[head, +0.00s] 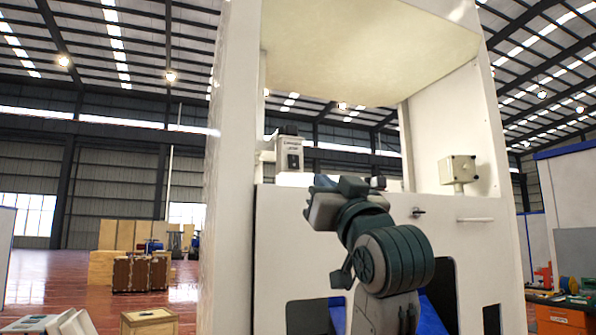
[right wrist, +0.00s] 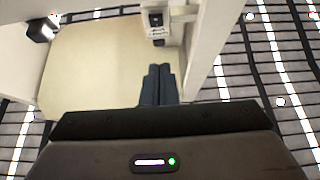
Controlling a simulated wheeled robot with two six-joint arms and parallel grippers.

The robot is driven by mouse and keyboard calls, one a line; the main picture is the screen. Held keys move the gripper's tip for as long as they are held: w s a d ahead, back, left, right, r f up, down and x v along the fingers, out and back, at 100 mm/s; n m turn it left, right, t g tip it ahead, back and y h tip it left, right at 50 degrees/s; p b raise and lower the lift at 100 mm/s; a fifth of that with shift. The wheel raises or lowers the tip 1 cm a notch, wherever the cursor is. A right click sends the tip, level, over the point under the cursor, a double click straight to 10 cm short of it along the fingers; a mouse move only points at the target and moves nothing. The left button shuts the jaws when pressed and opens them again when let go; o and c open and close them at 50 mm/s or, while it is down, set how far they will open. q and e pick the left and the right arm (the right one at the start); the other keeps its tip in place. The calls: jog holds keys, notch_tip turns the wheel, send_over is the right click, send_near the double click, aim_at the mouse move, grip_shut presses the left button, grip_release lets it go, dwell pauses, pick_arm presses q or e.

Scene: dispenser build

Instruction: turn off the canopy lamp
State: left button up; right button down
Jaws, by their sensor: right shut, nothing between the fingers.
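A small pale switch box (head: 289,153) with a dark switch face and small unreadable lettering stands at the left side of the white dispenser cabinet, under its canopy (head: 370,50). The box also shows at the top of the right wrist view (right wrist: 157,20). The canopy's underside looks cream; I cannot make out the lamp itself. My right gripper (head: 325,195) is in front of the cabinet, below and right of the switch box. Its fingers (right wrist: 158,85) are shut and empty, pointing toward the box, with a gap between in the picture. My left gripper is not in view.
Another pale box (head: 457,170) is mounted at the cabinet's right inner side. A dark knob (head: 418,212) and a white bar handle (head: 475,220) stick out of the front panel. The canopy's upright side walls flank the opening. A wooden crate (head: 148,321) stands at lower left.

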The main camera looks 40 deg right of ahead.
aim_at(291, 163)
jog(key=shift+w+f+p+x, duration=0.25)
jog(key=shift+f+p+x, duration=0.15)
jog(key=shift+p+x, duration=1.45)
jog(key=shift+w+f+p+x, duration=0.35)
jog(key=shift+p+x, duration=0.85)
jog(key=shift+x, duration=1.2)
jog(key=shift+w+f+p+x, duration=0.2)
jog(key=shift+f+p+x, duration=0.25)
jog(key=shift+p+x, duration=1.4)
jog(key=shift+w+d+r+b, duration=0.15)
jog(key=shift+w+b, duration=0.1)
jog(key=shift+b, duration=0.05)
